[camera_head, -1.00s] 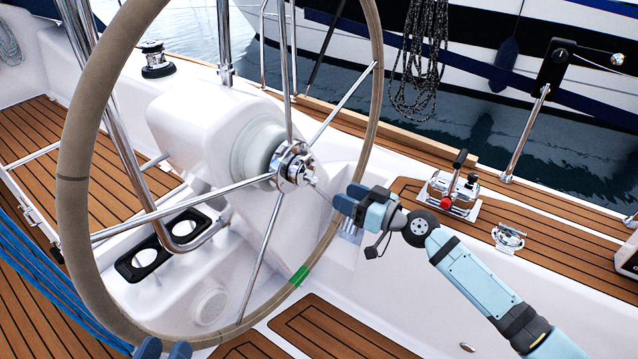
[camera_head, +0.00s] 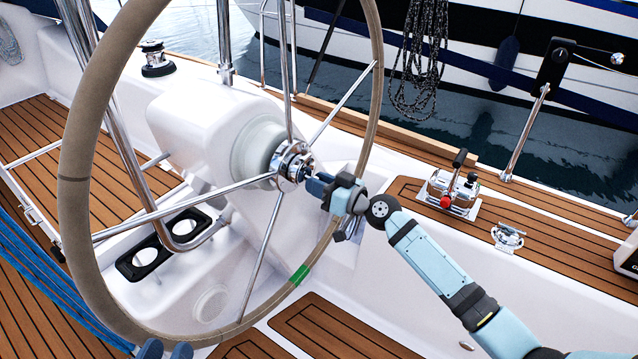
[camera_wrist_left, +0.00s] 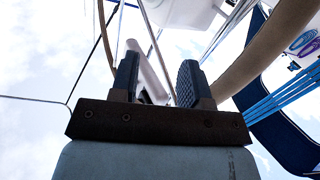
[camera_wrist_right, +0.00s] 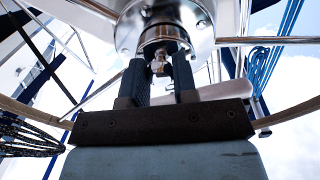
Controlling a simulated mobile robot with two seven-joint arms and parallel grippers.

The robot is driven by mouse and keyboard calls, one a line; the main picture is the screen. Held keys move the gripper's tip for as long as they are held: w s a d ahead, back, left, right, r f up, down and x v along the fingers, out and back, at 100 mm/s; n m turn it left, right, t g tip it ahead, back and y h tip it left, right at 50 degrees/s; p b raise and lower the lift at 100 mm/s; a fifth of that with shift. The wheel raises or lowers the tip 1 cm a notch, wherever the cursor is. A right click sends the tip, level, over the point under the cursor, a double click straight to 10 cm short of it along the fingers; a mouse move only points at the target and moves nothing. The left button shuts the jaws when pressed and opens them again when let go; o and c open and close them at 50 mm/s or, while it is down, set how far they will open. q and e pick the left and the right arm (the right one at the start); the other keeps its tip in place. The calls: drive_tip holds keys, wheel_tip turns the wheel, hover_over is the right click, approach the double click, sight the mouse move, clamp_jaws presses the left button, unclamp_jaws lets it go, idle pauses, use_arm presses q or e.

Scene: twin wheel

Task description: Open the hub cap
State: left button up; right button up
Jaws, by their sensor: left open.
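The hub cap (camera_head: 296,166) is a shiny chrome piece at the centre of the steering wheel (camera_head: 75,180). It also shows at the top of the right wrist view (camera_wrist_right: 162,28), with a small metal knob (camera_wrist_right: 161,65) sticking out towards me. My right gripper (camera_head: 316,184) is at the hub, its two blue fingers on either side of the knob. The gap between the fingers is narrow, and I cannot tell whether they press on the knob. My left gripper (camera_head: 165,349) is open and empty at the bottom edge, near the wheel's lower rim; its fingers show apart (camera_wrist_left: 157,85).
The wheel's rim and chrome spokes surround the hub. A white pedestal (camera_head: 190,115) stands behind it. A red-knobbed lever (camera_head: 452,190) and a small deck fitting (camera_head: 508,237) are on the right teak deck. Blue ropes (camera_head: 50,280) lie at the lower left.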

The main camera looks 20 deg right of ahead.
clamp_jaws()
drive_tip(key=shift+r+p, duration=0.1)
drive_tip(key=shift+p, duration=0.2)
